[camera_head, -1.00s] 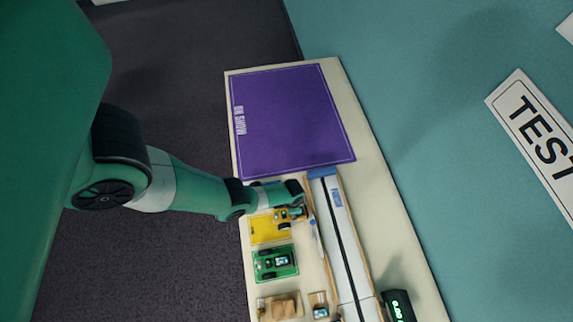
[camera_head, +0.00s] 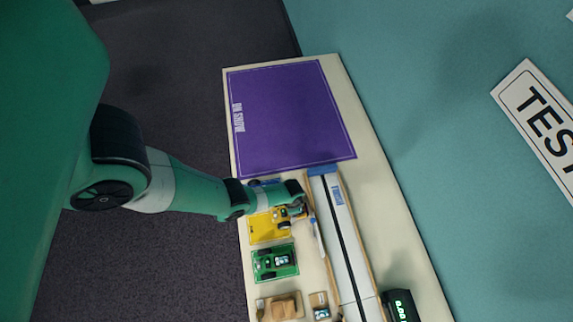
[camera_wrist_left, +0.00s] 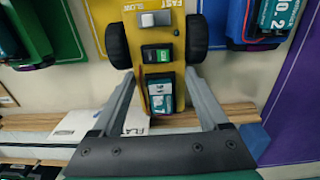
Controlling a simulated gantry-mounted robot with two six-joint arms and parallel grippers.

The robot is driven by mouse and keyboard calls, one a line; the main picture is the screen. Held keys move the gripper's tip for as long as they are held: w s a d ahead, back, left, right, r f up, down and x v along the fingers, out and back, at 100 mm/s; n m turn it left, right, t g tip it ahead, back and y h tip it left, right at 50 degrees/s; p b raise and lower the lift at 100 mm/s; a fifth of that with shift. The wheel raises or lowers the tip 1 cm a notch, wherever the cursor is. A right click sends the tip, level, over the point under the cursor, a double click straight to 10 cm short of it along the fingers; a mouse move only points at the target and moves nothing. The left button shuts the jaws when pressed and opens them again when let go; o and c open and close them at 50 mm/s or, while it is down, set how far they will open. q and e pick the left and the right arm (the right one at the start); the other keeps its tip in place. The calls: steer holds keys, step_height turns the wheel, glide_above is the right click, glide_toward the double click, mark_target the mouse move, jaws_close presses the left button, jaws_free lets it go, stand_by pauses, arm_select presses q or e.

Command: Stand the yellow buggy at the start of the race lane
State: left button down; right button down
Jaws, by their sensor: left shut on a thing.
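The yellow buggy (camera_head: 283,214) is at the edge of its yellow mat (camera_head: 268,230), beside the race lane (camera_head: 352,257). My left gripper (camera_head: 299,207) is shut on it. In the left wrist view the yellow buggy (camera_wrist_left: 154,20) has black wheels, and the fingers of my left gripper (camera_wrist_left: 160,85) lie on both sides of its narrow end. The lane is white with a black centre line and wooden side rails, with a blue piece (camera_head: 322,170) at its far end. I cannot tell whether the buggy is lifted. My right gripper is not in view.
A green buggy (camera_head: 275,261) stands on a green mat nearer. A blue buggy (camera_wrist_left: 268,20) stands close on the other side, mostly hidden by my arm in the head view. The purple mat (camera_head: 290,118) is clear. A wooden block (camera_head: 283,306) and a black display (camera_head: 399,306) are near.

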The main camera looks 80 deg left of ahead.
arm_select(q)
steer(key=shift+r+p, duration=0.6)
step_height(320, 180, up, 3)
steer(key=p, duration=0.3)
steer(key=shift+s+d+r, duration=0.1)
steer(key=shift+d, duration=0.05)
steer(key=s+d+r+p, duration=0.8)
steer(key=d+p, duration=0.2)
steer(key=shift+s+d+r, duration=0.25)
steer(key=shift+s+r, duration=0.1)
steer(key=shift+s, duration=0.05)
